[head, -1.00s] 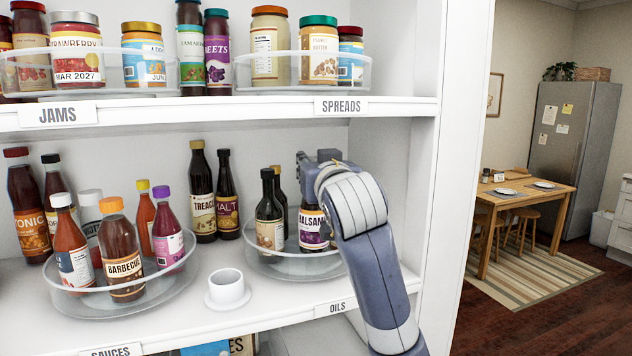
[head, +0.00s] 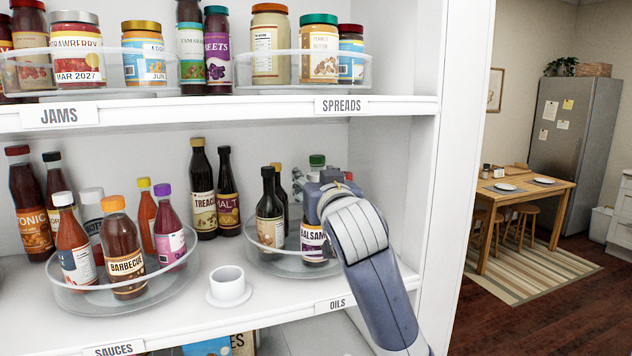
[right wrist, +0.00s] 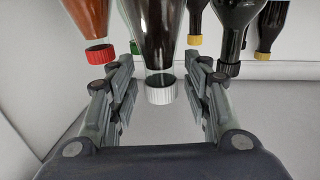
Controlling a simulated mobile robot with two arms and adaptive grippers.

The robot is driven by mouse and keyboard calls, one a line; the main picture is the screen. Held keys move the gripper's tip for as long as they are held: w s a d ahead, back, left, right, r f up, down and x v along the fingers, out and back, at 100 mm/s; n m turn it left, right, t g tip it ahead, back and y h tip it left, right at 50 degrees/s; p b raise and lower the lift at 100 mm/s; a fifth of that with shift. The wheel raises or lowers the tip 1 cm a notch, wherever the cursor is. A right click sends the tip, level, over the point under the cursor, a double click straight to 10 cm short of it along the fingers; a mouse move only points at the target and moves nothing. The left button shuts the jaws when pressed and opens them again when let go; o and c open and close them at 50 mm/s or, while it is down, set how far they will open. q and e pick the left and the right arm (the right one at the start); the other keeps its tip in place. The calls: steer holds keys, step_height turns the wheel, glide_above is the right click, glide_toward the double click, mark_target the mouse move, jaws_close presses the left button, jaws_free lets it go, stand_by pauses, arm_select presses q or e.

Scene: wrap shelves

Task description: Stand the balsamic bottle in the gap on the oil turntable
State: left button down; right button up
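The balsamic bottle (head: 312,243), dark with a purple and white label, stands upright on the clear oil turntable (head: 268,268), at its right side. My right gripper (head: 312,186) is at the bottle's upper part and hides its neck and cap in the head view. In the right wrist view a dark bottle with a white cap (right wrist: 160,92), seemingly the balsamic, lies between the spread fingers, with a gap on each side. My right gripper is open. Two dark oil bottles (head: 270,215) stand left on the turntable; a green-capped bottle (head: 317,161) shows behind the gripper. My left gripper is not visible.
A white cup on a saucer (head: 228,287) stands left of the oil turntable. The sauces turntable (head: 150,299) holds several bottles. The treacle and malt bottles (head: 203,200) stand behind. The upper shelf edge (head: 235,109) is overhead, and the cabinet's side wall (head: 425,150) is close on the right.

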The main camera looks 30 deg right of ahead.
steer(key=shift+r, duration=0.2)
steer(key=shift+s+a+f, duration=0.1)
steer(key=shift+s, duration=0.15)
steer(key=b+v, duration=0.2)
steer(key=v, duration=0.9)
steer(key=shift+s, duration=0.15)
steer(key=shift+a, duration=0.15)
